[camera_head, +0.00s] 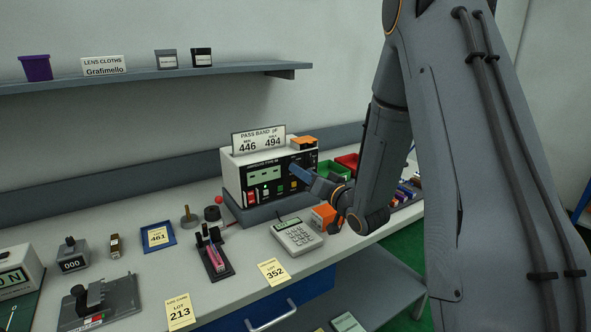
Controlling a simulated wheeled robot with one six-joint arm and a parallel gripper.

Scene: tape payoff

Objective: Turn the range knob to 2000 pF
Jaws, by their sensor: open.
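The meter (238,186) is a pale box with a dark front panel, standing on a grey base on the bench. Its panel carries a pale green display (265,175) and small coloured buttons or jacks. I cannot make out the range knob or its markings; my gripper covers part of the panel's right side. My gripper (293,172) is open, with its blue-grey fingertips at or just in front of that right side. I cannot tell whether it touches the panel or has anything between its fingers.
A pass band sign (258,139) and an orange item (303,143) sit on the meter. A calculator-like keypad (297,236) and an orange box (323,214) stand below my gripper. Green (333,171) and red (347,161) bins are behind my arm. A shelf (150,80) runs above left.

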